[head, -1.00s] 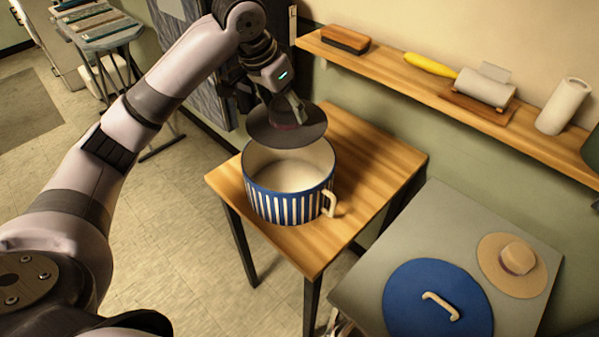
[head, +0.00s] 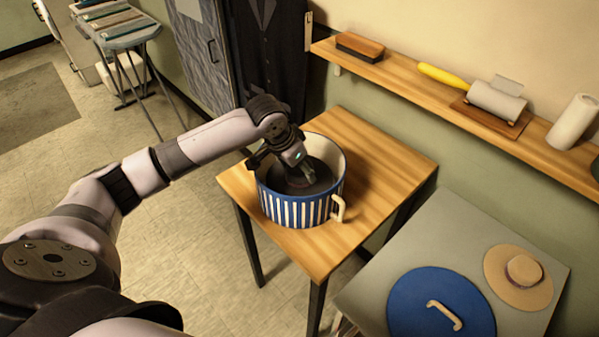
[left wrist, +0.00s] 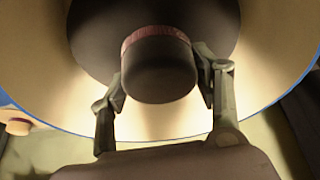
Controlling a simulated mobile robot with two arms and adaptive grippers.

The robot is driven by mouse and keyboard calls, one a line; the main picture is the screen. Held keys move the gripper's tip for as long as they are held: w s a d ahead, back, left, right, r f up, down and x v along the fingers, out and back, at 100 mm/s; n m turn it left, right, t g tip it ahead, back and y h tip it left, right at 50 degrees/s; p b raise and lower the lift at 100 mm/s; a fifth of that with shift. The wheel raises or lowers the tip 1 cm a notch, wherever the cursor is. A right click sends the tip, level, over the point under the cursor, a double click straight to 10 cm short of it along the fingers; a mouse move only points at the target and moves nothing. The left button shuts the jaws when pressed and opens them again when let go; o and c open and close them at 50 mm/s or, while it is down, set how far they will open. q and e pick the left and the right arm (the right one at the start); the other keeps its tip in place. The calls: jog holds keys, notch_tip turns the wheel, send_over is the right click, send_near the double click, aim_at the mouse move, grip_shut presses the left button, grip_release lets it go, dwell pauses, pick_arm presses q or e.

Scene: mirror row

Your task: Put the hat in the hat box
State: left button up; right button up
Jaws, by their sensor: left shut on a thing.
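The dark hat with a reddish band shows in the left wrist view (left wrist: 160,70), and its brim (head: 318,180) shows in the head view inside the hat box. The hat box (head: 300,206) is round, blue and white striped, with a cream inside and a cream side handle, and stands open on the wooden table. My left gripper (head: 304,178) reaches down into the box and is shut on the hat's crown; its fingers (left wrist: 163,88) sit on both sides of the crown. I cannot tell whether the brim touches the box floor. My right gripper is not in view.
The blue lid (head: 440,312) with a cream handle and a straw hat (head: 518,275) lie on the grey table (head: 450,240) at the right. A wall shelf (head: 440,97) above holds a brush, a lint roller and a paper roll. The wooden table (head: 375,150) is clear around the box.

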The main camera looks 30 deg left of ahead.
aim_at(300, 175)
pick_arm(q)
notch_tip(300, 175, down, 2)
jog(key=shift+f, duration=0.25)
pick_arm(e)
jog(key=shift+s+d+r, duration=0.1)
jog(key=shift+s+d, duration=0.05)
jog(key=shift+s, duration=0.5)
pick_arm(q)
jog(key=shift+f, duration=0.15)
jog(key=shift+f, duration=0.45)
jog(key=o, duration=1.2)
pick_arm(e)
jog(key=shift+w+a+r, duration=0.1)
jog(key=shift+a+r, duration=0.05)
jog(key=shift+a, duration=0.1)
pick_arm(q)
jog(key=shift+r, duration=0.3)
jog(key=b+v, duration=0.1)
jog(key=v, duration=1.1)
jog(key=shift+r, duration=0.35)
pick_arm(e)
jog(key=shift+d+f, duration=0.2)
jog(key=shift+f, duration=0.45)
